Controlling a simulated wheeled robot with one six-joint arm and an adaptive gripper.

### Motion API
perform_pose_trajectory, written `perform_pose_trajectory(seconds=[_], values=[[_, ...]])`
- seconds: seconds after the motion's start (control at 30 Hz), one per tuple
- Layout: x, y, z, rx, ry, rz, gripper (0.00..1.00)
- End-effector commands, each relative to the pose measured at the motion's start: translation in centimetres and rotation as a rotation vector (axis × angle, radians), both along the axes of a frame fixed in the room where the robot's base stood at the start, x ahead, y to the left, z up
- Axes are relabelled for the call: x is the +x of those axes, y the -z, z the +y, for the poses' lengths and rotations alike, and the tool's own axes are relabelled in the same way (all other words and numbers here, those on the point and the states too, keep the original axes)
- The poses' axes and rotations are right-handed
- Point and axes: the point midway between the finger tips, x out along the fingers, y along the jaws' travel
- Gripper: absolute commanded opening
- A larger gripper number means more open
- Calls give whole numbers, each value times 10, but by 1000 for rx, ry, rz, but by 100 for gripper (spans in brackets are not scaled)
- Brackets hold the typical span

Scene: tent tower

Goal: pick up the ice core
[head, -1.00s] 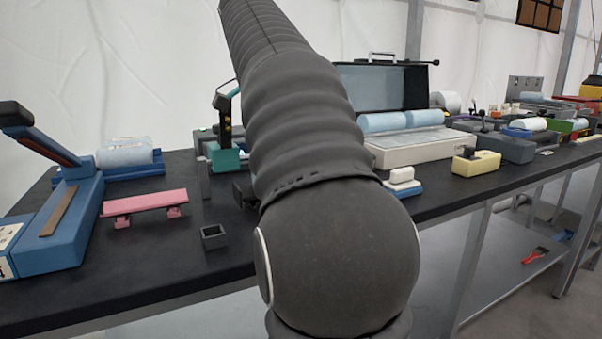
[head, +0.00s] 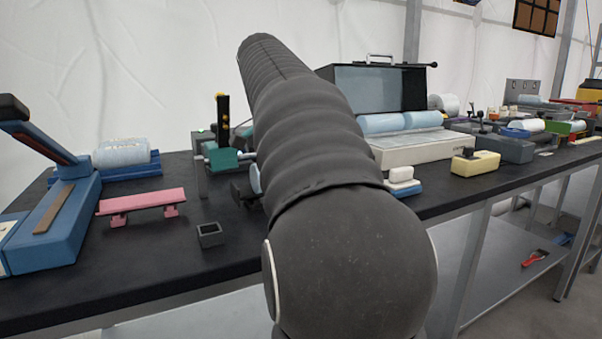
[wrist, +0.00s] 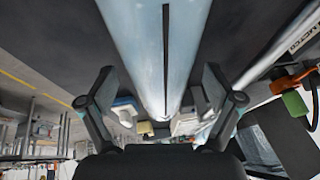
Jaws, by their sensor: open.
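A long pale blue ice core (wrist: 150,45) with a dark line along it fills the top middle of the wrist view. My gripper (wrist: 160,78) is open, one finger on each side of the core in this view. I cannot tell whether the fingers touch it.
Another pale blue cylinder (head: 122,153) lies on a blue tray at the left. A pink stand (head: 142,201) and small grey box (head: 209,234) are near the front. The black bench (head: 130,255) is clear around them.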

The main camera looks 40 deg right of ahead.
Motion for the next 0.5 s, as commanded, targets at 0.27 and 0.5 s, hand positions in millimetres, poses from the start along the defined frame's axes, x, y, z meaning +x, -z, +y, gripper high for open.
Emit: perform_pose_trajectory(seconds=[0.27,0.5], values=[[0,0,0,0,0,0,28],[0,-1,0,-2,-1,-2,0]])
